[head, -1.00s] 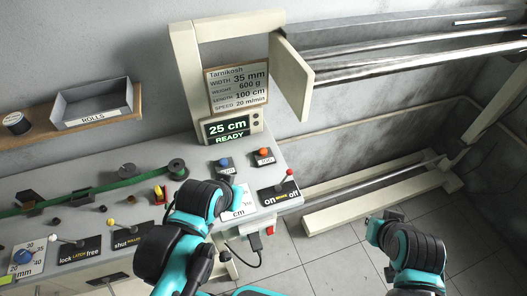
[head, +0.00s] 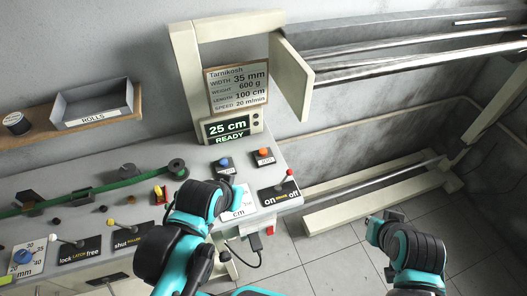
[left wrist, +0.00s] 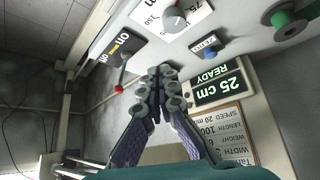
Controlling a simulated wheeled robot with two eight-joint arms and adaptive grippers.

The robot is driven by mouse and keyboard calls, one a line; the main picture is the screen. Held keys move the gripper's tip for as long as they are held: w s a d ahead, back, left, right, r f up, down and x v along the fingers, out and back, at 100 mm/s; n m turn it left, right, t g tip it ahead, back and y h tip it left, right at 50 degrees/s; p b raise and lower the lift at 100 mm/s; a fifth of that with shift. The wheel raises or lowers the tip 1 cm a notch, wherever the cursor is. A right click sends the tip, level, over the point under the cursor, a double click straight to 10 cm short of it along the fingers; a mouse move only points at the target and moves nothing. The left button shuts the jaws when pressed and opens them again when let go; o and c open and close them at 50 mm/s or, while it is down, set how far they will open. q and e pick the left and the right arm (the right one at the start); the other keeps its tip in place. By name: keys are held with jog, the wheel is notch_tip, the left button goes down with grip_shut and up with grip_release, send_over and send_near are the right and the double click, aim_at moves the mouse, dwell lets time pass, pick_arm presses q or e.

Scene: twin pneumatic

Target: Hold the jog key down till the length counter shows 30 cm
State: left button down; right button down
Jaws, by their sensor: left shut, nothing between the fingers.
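The length counter (head: 228,128) reads 25 cm with READY below it; it also shows upside down in the left wrist view (left wrist: 219,86). The blue key (left wrist: 210,54) shows beside my fingers in the left wrist view, where the orange key is not visible. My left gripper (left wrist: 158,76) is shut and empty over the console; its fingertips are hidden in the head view. My right gripper (head: 386,217) hangs over the floor, its jaws unclear.
An on/off lever (head: 289,173) with a red knob stands at the console's right end. A sign (head: 237,88) lists length 100 cm. Other levers, a green strip (head: 110,190) and a rolls tray (head: 95,104) lie left. Floor on the right is mostly clear.

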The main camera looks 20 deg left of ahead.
pick_arm(q)
jog(key=n+t+h+p, duration=0.1)
jog(key=n+h+p, duration=0.2)
jog(key=n, duration=2)
send_over(262, 152)
jog(key=shift+f, duration=0.2)
jog(key=shift+s, duration=0.1)
notch_tip(262, 152, down, 9)
jog(key=b, duration=0.7)
jog(key=shift+b, duration=0.3)
